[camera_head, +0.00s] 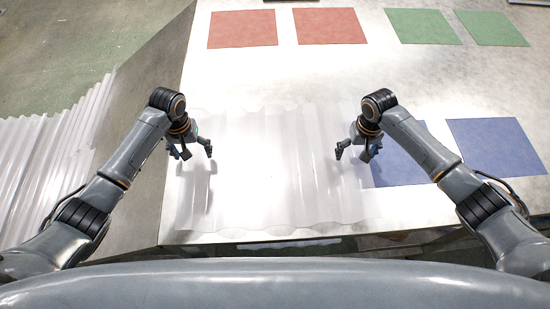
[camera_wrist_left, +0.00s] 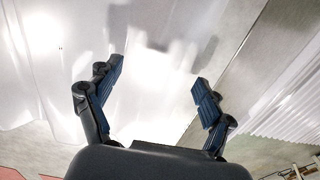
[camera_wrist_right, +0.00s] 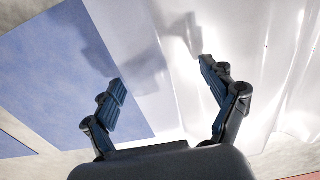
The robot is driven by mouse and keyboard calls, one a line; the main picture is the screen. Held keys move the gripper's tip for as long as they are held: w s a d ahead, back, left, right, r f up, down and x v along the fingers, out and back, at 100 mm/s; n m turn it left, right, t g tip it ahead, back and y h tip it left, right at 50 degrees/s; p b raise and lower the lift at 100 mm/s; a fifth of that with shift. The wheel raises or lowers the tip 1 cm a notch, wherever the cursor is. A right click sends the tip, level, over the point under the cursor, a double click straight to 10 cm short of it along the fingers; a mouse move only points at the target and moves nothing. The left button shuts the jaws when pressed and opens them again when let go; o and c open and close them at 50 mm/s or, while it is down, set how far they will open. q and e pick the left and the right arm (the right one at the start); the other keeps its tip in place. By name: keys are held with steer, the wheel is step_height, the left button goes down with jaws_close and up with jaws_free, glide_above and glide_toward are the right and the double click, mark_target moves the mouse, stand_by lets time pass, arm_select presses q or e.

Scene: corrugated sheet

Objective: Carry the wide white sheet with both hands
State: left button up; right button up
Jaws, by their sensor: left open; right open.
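The wide white corrugated sheet (camera_head: 270,180) lies flat on the pale table, its right edge over part of a blue square. My left gripper (camera_head: 196,155) is open above the sheet's left edge. In the left wrist view its fingers (camera_wrist_left: 160,85) are spread, with the sheet (camera_wrist_left: 70,60) beneath and to the left. My right gripper (camera_head: 354,154) is open above the sheet's right edge. In the right wrist view its fingers (camera_wrist_right: 162,78) are apart, with the sheet (camera_wrist_right: 235,30) beneath and to the right. Neither gripper visibly holds the sheet.
Two red squares (camera_head: 242,29) lie at the table's back left and two green squares (camera_head: 422,26) at the back right. Two blue squares (camera_head: 497,146) lie at the right. More corrugated sheets (camera_head: 40,165) rest at the left, beside the table. The table's middle back is clear.

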arm_select(q)
steer(key=c, duration=1.6)
arm_select(e)
steer(key=c, duration=1.6)
